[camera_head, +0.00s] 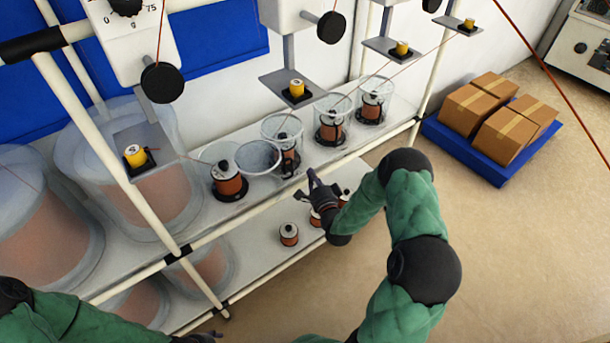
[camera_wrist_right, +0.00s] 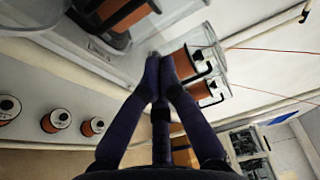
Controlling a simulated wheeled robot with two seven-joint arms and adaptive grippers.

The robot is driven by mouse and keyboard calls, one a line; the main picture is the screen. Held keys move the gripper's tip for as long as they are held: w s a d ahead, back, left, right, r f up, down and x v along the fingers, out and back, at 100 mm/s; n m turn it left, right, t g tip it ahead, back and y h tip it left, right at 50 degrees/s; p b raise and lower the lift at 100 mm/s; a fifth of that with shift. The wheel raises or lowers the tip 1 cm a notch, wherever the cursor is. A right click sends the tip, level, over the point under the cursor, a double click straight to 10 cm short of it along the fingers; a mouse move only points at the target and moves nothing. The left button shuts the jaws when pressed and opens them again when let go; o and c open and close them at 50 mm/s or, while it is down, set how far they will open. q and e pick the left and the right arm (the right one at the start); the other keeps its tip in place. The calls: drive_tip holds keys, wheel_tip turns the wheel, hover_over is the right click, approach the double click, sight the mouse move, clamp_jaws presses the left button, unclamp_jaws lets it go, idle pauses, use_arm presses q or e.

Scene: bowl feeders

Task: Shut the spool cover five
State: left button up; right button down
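Orange spools with black stands sit in a row on the upper shelf under clear round covers. Upright clear covers (camera_head: 333,118) enclose spools farther along. I cannot tell which cover is number five. My right gripper (camera_head: 311,180) is just in front of the shelf, right of the tilted cover. In the right wrist view its fingers (camera_wrist_right: 159,58) meet at the tips with nothing visible between them. Only a dark bit of my left gripper (camera_head: 198,338) shows at the bottom edge.
Small spools (camera_head: 289,234) stand on the lower shelf under my right arm. White frame posts (camera_head: 108,155) and thin red wires cross the front. Large clear drums (camera_head: 130,170) fill the left. Cartons (camera_head: 478,105) sit on a blue pallet (camera_head: 455,146); the floor at right is clear.

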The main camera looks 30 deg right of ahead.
drive_tip(key=b+x, duration=0.1)
drive_tip(key=x, duration=0.7)
drive_tip(key=shift+f, duration=0.15)
drive_tip(key=shift+s+a, duration=0.55)
drive_tip(key=shift+a, duration=0.35)
drive_tip(key=shift+s+a, duration=0.55)
drive_tip(key=shift+a, duration=0.4)
